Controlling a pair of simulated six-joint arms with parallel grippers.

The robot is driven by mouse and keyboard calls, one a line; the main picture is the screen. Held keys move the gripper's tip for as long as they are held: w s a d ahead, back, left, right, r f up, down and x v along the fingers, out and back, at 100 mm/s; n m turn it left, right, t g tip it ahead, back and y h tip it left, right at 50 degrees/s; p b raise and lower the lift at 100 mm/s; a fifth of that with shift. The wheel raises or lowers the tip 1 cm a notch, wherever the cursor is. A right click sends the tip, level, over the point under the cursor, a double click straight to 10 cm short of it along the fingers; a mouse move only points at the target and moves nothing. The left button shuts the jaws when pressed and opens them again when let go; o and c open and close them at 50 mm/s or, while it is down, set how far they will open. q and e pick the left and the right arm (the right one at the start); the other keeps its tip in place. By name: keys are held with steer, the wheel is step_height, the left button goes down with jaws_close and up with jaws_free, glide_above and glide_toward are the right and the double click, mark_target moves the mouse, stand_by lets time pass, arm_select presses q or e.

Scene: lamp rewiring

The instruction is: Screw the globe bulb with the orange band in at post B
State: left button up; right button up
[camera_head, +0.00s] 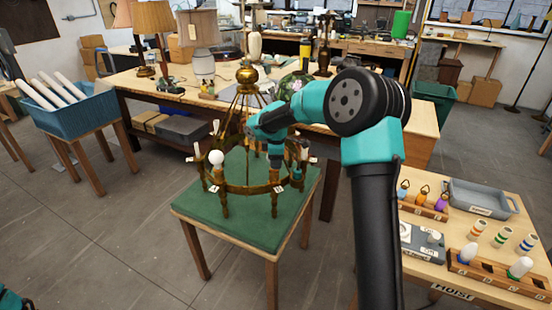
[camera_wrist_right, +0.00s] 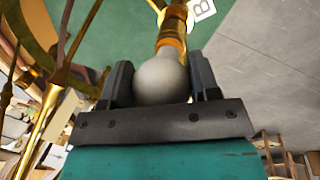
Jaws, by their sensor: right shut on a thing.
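My right gripper (camera_head: 275,160) reaches down over the brass ring of the chandelier (camera_head: 238,188), at its near right side. In the right wrist view it is shut on a white globe bulb (camera_wrist_right: 162,80), held between the two dark fingers. The bulb's neck points away from the gripper toward a brass-orange post (camera_wrist_right: 172,20) beside a tag marked B (camera_wrist_right: 202,8). The held bulb is hidden in the head view. My left gripper is not in view.
The chandelier stands on a green-topped table (camera_head: 190,207). Another white globe bulb (camera_head: 216,157) is upright on the ring's left side. A side table at right holds a grey tray (camera_head: 480,198) and wooden racks (camera_head: 500,278) with colour-banded parts. Brass rods rise close to my right gripper.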

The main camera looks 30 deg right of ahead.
steer(key=m, duration=0.5)
steer(key=shift+s+a+g+h, duration=0.1)
steer(key=shift+a+g+h, duration=0.05)
steer(key=shift+g+h, duration=0.15)
steer(key=shift+m, duration=1.2)
steer(key=m, duration=0.2)
steer(key=shift+a+m+g, duration=0.15)
steer(key=shift+m+g, duration=0.25)
steer(key=m+g, duration=0.1)
steer(key=m, duration=0.4)
steer(key=shift+s+a, duration=0.1)
steer(key=shift+a, duration=0.05)
steer(key=shift+a+m+g, duration=0.1)
steer(key=shift+m+g, duration=0.3)
steer(key=shift+m, duration=2.7)
